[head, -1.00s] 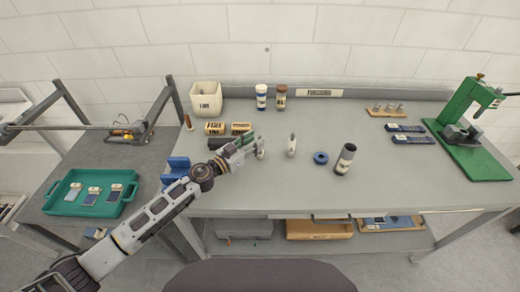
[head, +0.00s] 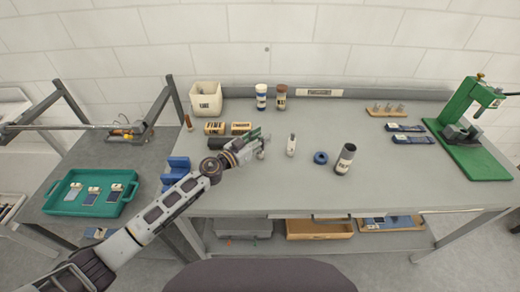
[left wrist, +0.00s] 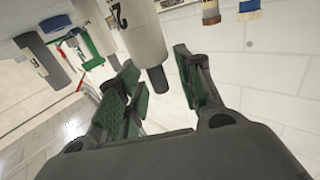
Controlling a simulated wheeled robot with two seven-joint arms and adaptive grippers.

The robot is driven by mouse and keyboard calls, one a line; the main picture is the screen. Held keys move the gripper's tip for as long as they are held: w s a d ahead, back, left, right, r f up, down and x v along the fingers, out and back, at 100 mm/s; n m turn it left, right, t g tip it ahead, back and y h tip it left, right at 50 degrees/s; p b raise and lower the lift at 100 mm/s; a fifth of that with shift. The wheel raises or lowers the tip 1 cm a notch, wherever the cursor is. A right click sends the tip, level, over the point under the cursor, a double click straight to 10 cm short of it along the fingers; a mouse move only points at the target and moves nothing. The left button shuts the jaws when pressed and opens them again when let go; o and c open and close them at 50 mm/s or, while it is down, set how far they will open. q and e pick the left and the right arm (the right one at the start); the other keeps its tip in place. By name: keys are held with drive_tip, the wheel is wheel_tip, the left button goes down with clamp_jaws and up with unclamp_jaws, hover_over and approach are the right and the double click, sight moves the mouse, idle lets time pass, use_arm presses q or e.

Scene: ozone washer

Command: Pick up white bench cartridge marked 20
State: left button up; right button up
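A white cartridge (left wrist: 140,30) with a dark tip and a partly visible black "2" fills the top middle of the left wrist view; the rest of its marking is cut off. My left gripper (left wrist: 157,70) is open, with its green-padded fingers spread on either side of the dark tip and not closed on it. In the head view my left gripper (head: 262,146) is low over the bench and hides part of what is at its fingertips. A small white cartridge (head: 291,146) stands upright just right of it; its number is unreadable there. My right gripper is not in view.
A blue ring (head: 321,158) and a dark tube (head: 344,159) stand farther right. A green press (head: 470,130) stands at far right. The front of the bench (head: 400,185) is clear.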

use_arm(q)
clamp_jaws()
drive_tip(key=shift+r, duration=0.1)
idle(0.3)
drive_tip(key=shift+r+p, duration=2.3)
drive_tip(key=shift+r, duration=1.05)
drive_tip(key=shift+r+p, duration=0.65)
drive_tip(key=shift+r, duration=0.9)
